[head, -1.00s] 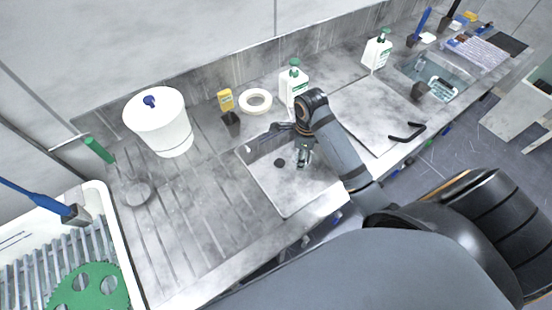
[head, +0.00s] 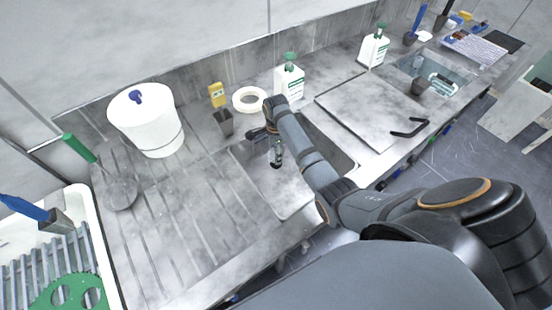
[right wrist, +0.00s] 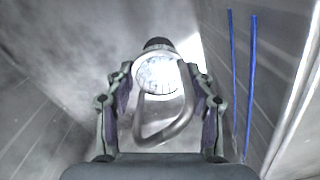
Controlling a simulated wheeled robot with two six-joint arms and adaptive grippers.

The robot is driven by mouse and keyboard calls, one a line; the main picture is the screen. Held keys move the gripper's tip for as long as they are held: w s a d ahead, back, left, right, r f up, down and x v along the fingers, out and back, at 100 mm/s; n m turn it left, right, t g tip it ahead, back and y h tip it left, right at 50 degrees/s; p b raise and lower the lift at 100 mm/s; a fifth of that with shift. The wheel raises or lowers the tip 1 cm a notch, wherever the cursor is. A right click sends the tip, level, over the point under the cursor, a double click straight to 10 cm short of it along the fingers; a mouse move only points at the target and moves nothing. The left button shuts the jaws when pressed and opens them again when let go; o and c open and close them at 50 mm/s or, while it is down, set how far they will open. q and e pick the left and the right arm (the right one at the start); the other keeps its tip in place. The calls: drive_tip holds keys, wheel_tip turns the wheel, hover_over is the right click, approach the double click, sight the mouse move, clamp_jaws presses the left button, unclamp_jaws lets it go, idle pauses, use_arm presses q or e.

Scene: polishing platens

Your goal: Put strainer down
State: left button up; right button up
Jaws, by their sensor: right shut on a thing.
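My right gripper (head: 276,160) is low over the sink basin (head: 290,196) in the head view, with its arm coming in from the right. In the right wrist view, the right gripper (right wrist: 163,88) has its fingers closed in on the strainer (right wrist: 158,72), a round, bright, mesh-like piece. A grey bent loop (right wrist: 165,128) shows between the fingers, below the disc. The strainer is too small to make out in the head view. I cannot tell whether it touches the basin floor. The drain is not clearly visible now. My left gripper is not in view.
The grooved drainboard (head: 180,215) is mostly clear. A white tray (head: 82,200) is at left.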

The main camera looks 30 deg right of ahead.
drive_tip(key=shift+f, duration=1.8)
drive_tip(key=shift+s+f, duration=0.1)
drive_tip(key=shift+f, duration=0.05)
drive_tip(key=o, duration=1.3)
drive_tip(key=shift+c, duration=0.2)
wheel_tip(320, 180, up, 12)
drive_tip(key=shift+r, duration=0.2)
